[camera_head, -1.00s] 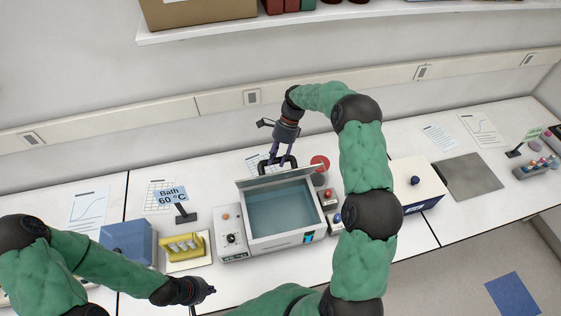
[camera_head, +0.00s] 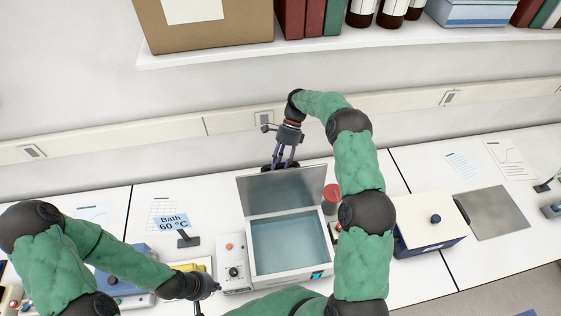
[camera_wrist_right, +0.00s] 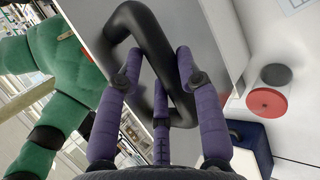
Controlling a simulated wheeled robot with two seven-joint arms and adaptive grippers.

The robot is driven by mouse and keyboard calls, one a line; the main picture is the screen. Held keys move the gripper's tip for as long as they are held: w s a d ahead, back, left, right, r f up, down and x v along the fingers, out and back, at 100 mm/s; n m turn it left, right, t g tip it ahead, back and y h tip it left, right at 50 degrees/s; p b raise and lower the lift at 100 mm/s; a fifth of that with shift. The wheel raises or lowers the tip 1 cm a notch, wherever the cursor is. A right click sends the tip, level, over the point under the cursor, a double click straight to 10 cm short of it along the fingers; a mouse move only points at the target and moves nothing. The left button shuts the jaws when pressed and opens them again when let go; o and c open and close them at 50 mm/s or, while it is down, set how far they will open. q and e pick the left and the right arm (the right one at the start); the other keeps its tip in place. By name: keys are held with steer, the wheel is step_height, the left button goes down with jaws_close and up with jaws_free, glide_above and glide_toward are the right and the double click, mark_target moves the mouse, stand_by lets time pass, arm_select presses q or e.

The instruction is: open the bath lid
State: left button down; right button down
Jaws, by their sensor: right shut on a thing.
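The water bath (camera_head: 290,243) stands open in the middle of the bench, with blue water inside. Its grey lid (camera_head: 281,190) is hinged at the back and tilted up steeply, its flat face toward the head camera. My right gripper (camera_head: 284,164) is behind the lid's top edge. In the right wrist view its purple fingers (camera_wrist_right: 160,85) are closed around the black lid handle (camera_wrist_right: 150,45). My left gripper (camera_head: 207,289) is low at the left, in front of the bath's control panel (camera_head: 233,262); its finger opening cannot be made out.
A sign reading "Bath 60 °C" (camera_head: 173,222) stands left of the bath. A red round object (camera_head: 331,193) sits close to the lid's right side. A shelf (camera_head: 200,53) runs above.

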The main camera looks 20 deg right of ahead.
arm_select(q)
steer(key=shift+w, duration=0.3)
arm_select(e)
steer(key=shift+f, duration=0.6)
steer(key=shift+s, duration=0.1)
steer(key=c, duration=0.8)
jaws_free()
arm_select(q)
steer(key=shift+d, duration=0.1)
arm_select(e)
steer(key=shift+w+d+r, duration=0.1)
steer(key=shift+w+r, duration=0.1)
steer(key=shift+r, duration=0.05)
steer(key=shift+r, duration=0.1)
steer(key=shift+w+d+r, duration=0.1)
steer(key=shift+w+r, duration=0.05)
steer(key=shift+r, duration=0.05)
steer(key=shift+v, duration=5.6)
steer(key=shift+w+f, duration=0.1)
